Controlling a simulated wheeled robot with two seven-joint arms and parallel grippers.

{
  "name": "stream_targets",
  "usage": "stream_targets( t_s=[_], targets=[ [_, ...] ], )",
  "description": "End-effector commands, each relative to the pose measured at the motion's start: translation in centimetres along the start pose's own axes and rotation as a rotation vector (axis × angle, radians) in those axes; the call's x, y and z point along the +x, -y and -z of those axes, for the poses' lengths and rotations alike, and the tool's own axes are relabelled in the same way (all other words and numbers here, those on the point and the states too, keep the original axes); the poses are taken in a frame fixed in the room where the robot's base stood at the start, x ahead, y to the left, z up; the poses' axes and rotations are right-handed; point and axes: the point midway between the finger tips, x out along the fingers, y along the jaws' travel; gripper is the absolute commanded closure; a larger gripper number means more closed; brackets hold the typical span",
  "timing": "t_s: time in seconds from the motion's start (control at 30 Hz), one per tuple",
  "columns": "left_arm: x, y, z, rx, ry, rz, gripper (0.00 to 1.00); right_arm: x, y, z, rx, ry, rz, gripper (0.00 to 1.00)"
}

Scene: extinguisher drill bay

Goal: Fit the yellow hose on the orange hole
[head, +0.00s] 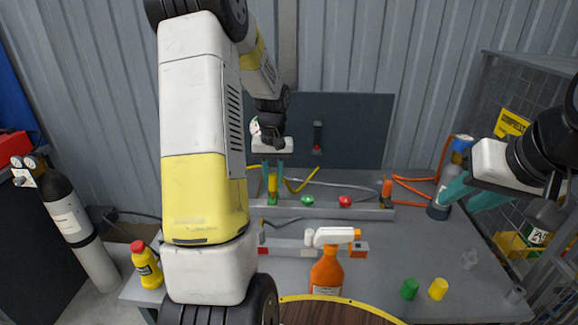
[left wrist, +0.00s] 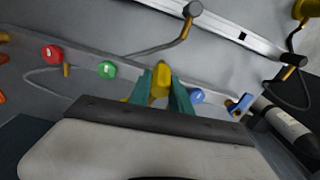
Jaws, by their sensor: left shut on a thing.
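My left gripper (head: 272,172) points down over the rail at the back of the table. It is shut on the yellow hose end (head: 272,184), which also shows between the teal fingers in the left wrist view (left wrist: 161,80). A yellow hose (head: 300,186) curves to the right of that gripper. An orange fitting (head: 386,188) stands at the rail's right end, with orange hose beside it. An orange block (head: 359,249) sits on the front bar. I cannot tell which holds the orange hole. My right gripper (head: 456,199) is open at the right, its fingers apart.
Green (head: 307,200) and red (head: 345,201) knobs sit on the rail; a blue one (left wrist: 196,96) shows in the left wrist view. An orange spray bottle (head: 327,272) stands in front. Green (head: 409,289) and yellow (head: 438,289) pieces stand front right. A wire cage borders the right.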

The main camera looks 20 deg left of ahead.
Motion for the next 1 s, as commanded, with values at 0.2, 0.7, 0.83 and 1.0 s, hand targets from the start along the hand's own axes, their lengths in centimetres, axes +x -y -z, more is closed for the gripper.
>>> stream_targets(
  t_s=[0.2,0.7,0.83,1.0],
  targets=[
    [-0.5,-0.1,-4.9,0.001,-0.001,0.0,1.0,0.0,0.0,0.0,0.0,0.0,0.0,0.64],
    [-1.3,-0.1,-9.0,-0.001,-0.002,0.0,1.0,0.0,0.0,0.0,0.0,0.0,0.0,0.64],
    [-1.4,-0.1,-9.1,-0.001,-0.001,0.0,1.0,0.0,0.0,0.0,0.0,0.0,0.0,0.64],
    [-1.4,-0.1,-9.0,-0.001,-0.001,0.0,1.0,0.0,0.0,0.0,0.0,0.0,0.0,0.64]
  ],
)
